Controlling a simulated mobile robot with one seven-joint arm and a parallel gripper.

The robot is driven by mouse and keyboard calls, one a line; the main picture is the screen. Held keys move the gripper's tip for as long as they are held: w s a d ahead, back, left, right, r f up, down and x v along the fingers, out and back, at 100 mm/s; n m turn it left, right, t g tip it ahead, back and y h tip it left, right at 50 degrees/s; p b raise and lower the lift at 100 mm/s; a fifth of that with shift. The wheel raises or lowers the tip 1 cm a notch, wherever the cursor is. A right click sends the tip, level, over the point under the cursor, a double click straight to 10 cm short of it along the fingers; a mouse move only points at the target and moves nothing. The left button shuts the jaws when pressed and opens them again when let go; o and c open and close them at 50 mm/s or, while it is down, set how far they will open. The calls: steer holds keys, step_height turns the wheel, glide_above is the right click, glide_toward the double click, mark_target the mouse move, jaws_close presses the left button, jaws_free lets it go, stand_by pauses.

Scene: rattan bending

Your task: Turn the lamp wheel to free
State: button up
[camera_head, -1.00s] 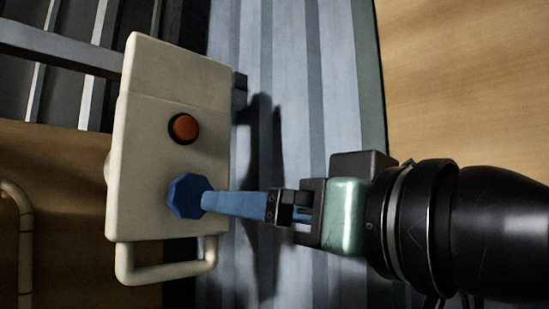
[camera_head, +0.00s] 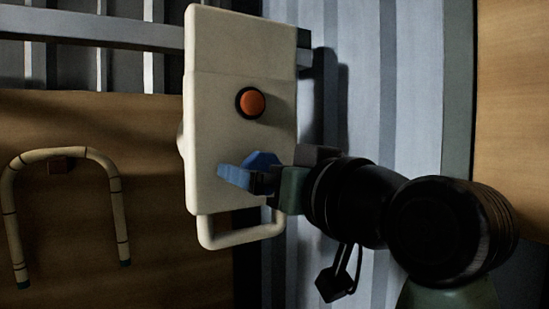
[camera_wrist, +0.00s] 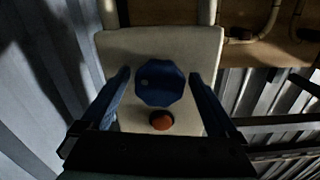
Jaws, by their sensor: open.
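The lamp wheel (camera_head: 263,160) is a blue octagonal knob on the lower part of a cream panel box (camera_head: 215,110). An orange-red button (camera_head: 251,102) sits above it. In the wrist view the wheel (camera_wrist: 160,83) faces me, with a small pale dot on its left side and the button (camera_wrist: 161,120) below it. My gripper (camera_wrist: 160,74) is open, with one blue finger on each side of the wheel and gaps showing. In the head view one finger of my gripper (camera_head: 240,177) crosses in front of the wheel and partly hides it. The other finger is hidden there.
A cream handle loop (camera_head: 243,237) hangs under the panel box. A bent rattan piece (camera_head: 65,157) is on the wooden surface (camera_head: 150,240) at left. A grey metal bar (camera_head: 90,28) runs behind the box. A corrugated grey wall (camera_head: 425,80) stands to the right.

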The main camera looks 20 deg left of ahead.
steer(key=shift+w+a, duration=0.1)
steer(key=c, duration=1.4)
